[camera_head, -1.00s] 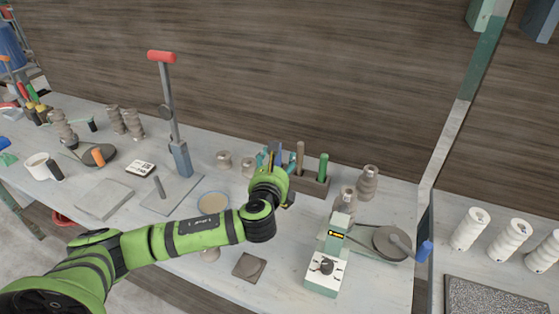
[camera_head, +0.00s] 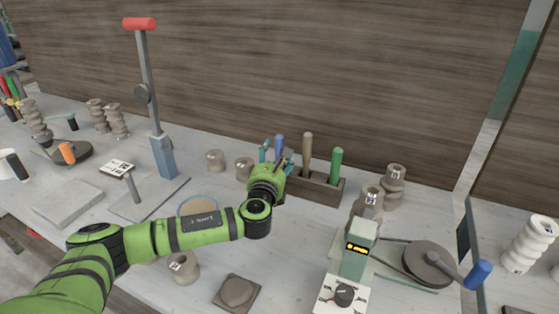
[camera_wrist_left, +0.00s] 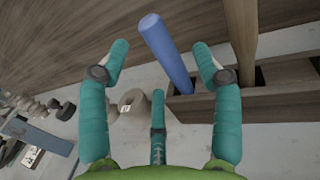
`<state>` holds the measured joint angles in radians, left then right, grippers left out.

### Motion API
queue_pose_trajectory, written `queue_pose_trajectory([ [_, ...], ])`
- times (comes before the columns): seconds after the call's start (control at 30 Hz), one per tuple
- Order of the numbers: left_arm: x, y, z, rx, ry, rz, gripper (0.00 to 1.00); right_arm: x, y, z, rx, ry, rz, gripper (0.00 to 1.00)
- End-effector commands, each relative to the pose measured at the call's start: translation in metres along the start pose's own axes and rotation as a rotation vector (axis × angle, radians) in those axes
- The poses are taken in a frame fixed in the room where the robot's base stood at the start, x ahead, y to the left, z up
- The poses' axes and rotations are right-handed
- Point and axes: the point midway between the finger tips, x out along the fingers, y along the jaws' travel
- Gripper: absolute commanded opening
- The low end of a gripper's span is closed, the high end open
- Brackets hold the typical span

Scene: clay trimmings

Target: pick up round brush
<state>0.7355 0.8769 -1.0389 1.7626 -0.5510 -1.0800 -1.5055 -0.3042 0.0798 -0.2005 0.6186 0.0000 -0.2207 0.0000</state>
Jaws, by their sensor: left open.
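A dark wooden tool block (camera_head: 320,188) stands at the back of the bench with upright handles in it: a blue handle (camera_head: 279,146), a brown wooden handle (camera_head: 307,150) and a green handle (camera_head: 336,163). Only handles show, so I cannot tell by its head which is the round brush. My left gripper (camera_head: 274,159) is open at the block's left end. In the left wrist view, its teal fingers (camera_wrist_left: 161,65) are spread about the blue handle (camera_wrist_left: 166,52), with no clear contact. The block (camera_wrist_left: 275,98) and wooden handle (camera_wrist_left: 241,35) are just right of the fingers.
A grey stand with a red-topped lever (camera_head: 148,90) rises to the left. A green-and-white machine (camera_head: 355,255) and clay stacks (camera_head: 393,185) stand to the right. The wooden wall is close behind.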

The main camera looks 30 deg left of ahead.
Motion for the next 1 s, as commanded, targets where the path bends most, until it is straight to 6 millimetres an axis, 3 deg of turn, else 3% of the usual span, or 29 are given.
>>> queue_pose_trajectory([
  [0.33, 0.042, 0.002, -0.007, -0.001, 0.001, 0.001, 0.65, -0.006, 0.002, -0.001, -0.002, 0.001, 0.003, 0.71],
  [0.67, 0.049, 0.002, -0.008, -0.001, 0.002, 0.0, 0.65, -0.006, 0.003, -0.004, -0.001, 0.005, 0.003, 0.71],
  [0.7, 0.049, 0.002, -0.008, -0.001, 0.002, 0.0, 0.61, -0.006, 0.003, -0.004, -0.001, 0.005, 0.003, 0.71],
  [0.83, 0.049, 0.002, -0.008, -0.001, 0.002, 0.0, 0.11, -0.006, 0.003, -0.004, -0.001, 0.006, 0.003, 0.71],
  [1.0, 0.049, 0.002, -0.008, -0.001, 0.002, 0.0, 0.1, -0.006, 0.001, -0.005, 0.0, 0.007, 0.002, 0.71],
])
